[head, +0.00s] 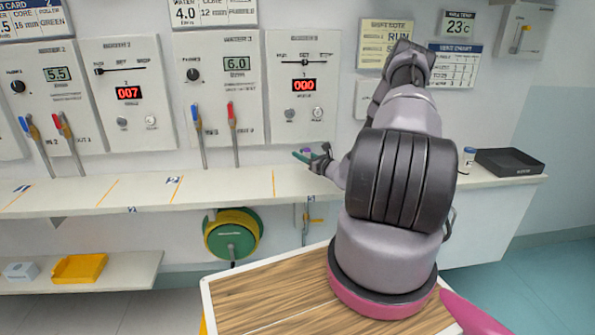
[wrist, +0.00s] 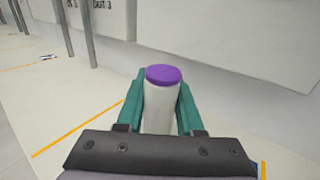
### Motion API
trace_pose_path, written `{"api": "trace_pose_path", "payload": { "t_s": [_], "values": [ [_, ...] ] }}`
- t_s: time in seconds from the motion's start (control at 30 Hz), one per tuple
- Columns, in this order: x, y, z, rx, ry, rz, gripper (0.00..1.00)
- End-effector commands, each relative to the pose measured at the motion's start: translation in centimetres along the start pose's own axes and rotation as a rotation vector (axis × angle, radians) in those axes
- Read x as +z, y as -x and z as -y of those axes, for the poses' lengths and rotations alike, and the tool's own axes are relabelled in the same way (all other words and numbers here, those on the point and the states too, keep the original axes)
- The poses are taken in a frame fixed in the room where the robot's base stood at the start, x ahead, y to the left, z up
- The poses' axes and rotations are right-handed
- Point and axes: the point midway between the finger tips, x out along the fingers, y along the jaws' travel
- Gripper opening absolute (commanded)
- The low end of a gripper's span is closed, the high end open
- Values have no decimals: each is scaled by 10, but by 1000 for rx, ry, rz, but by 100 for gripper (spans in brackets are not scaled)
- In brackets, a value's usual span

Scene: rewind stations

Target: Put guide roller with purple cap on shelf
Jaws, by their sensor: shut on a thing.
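The guide roller (wrist: 160,105) is a white cylinder with a purple cap (wrist: 163,75). In the wrist view it stands between the teal fingers of my gripper (wrist: 161,100), which are shut on it. In the head view my gripper (head: 305,155) is small, over the white shelf (head: 255,181) below the control panels, and only a bit of the purple cap shows there. The shelf also fills much of the wrist view (wrist: 80,100). The roller's lower end is hidden by my gripper, so I cannot tell whether it touches the shelf.
Red and blue levers (head: 234,135) rise at the shelf's back, left of my gripper. Orange lines (head: 176,189) mark the shelf. A green reel (head: 232,235) hangs below. The shelf near my gripper looks clear.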

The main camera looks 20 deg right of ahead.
Motion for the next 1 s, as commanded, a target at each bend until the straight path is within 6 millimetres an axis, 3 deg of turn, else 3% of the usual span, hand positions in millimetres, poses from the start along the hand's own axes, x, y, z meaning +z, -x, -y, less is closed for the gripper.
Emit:
{"api": "trace_pose_path", "payload": {
  "t_s": [0.43, 0.8, 0.83, 0.87, 0.9, 1.0],
  "values": [
    [-50, 0, 0, -2, -1, 1, 0],
    [-54, 0, 0, 0, 1, 0, 0],
    [-54, 0, 0, 0, 1, 0, 43],
    [-54, 0, 0, 0, 1, 1, 55],
    [-54, 0, 0, 0, 1, 1, 66],
    [-54, 0, 0, 0, 1, 1, 66]
  ]
}}
